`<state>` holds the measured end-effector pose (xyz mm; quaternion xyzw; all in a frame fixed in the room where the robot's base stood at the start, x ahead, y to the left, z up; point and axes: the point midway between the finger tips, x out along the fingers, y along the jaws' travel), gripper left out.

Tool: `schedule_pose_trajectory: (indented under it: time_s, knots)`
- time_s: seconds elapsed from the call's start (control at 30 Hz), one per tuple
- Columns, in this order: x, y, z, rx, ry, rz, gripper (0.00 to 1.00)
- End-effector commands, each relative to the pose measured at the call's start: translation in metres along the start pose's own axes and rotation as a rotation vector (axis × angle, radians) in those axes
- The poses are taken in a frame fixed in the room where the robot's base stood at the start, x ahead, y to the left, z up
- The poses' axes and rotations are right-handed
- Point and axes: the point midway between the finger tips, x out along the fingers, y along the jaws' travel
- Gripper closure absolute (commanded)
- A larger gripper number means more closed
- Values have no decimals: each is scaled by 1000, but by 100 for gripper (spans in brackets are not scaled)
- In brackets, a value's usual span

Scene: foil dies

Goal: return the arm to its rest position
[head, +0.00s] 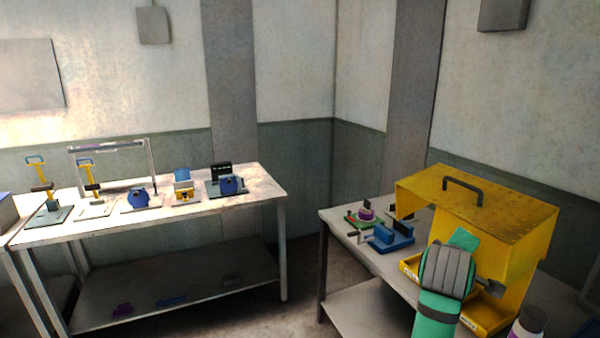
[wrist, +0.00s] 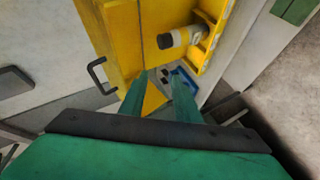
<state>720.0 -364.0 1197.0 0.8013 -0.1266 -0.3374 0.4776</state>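My gripper (wrist: 162,76) shows in the wrist view as two teal fingers with a clear gap between their tips and nothing held in it. They point toward the yellow hooded machine (wrist: 119,38), whose black handle (wrist: 100,75) is to their left. In the head view my green and grey arm is at the lower right, in front of the yellow hooded machine (head: 530,225). The arm covers part of the machine's open front, and my fingertips cannot be made out clearly there.
A dark-capped bottle (wrist: 180,37) is by the machine's yellow tray (wrist: 215,35). A blue fixture (head: 391,238) and a green-based fixture (head: 362,216) stand on the right table (head: 345,229). The left table (head: 262,190) holds several tools and fixtures. Floor shows between the tables.

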Motion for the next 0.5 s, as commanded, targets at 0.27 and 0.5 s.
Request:
schedule_pose_trajectory:
  time_s: [0.27, 0.5]
  knots:
    - [26, -125, 8, 91, 65, -11, 71]
    - [21, -228, 12, 176, 135, -29, 71]
